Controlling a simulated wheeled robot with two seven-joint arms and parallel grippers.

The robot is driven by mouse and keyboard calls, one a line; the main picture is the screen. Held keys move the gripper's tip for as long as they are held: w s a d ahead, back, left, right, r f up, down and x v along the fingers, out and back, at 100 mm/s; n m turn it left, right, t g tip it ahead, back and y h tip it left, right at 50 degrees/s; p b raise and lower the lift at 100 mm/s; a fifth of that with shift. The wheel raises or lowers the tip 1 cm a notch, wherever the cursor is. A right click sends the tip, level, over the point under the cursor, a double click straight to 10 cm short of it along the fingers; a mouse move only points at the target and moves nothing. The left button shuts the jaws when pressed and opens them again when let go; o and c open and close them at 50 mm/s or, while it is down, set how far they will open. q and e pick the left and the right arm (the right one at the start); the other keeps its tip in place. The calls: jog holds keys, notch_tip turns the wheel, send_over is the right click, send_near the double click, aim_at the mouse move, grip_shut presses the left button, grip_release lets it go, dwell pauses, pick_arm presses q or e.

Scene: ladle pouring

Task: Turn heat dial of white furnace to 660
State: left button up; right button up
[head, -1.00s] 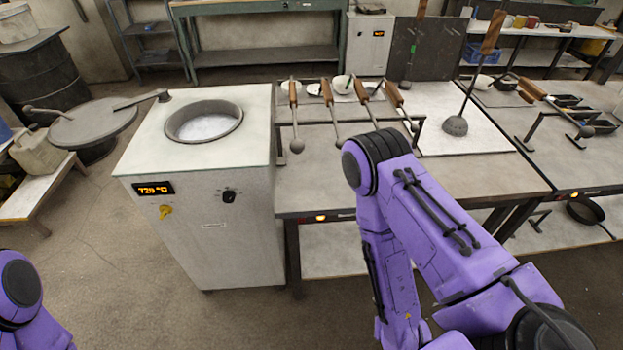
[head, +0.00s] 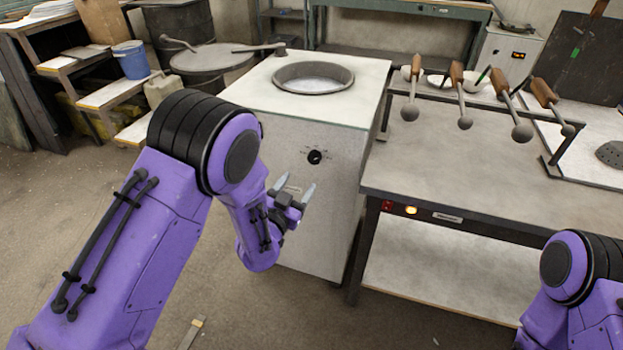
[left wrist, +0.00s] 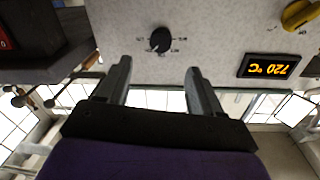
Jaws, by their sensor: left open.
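The white furnace (head: 340,105) stands ahead of me with an open round top. Its black heat dial (head: 315,157) is on the front panel, with small markings around it. In the left wrist view the dial (left wrist: 161,40) appears upside down, beyond the fingertips and between them. The orange display (left wrist: 269,66) there reads 720 °C; in the head view my left arm hides it. My right gripper is out of view.
A grey workbench (head: 450,150) stands right of the furnace, with a rack of several wooden-handled ladles (head: 457,90).

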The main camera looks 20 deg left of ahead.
aim_at(313, 161)
pick_arm(q)
jog(key=w, duration=0.6)
jog(key=w+p, duration=0.1)
jog(key=w, duration=0.2)
jog(key=shift+w+d, duration=0.4)
jog(key=c, duration=1.1)
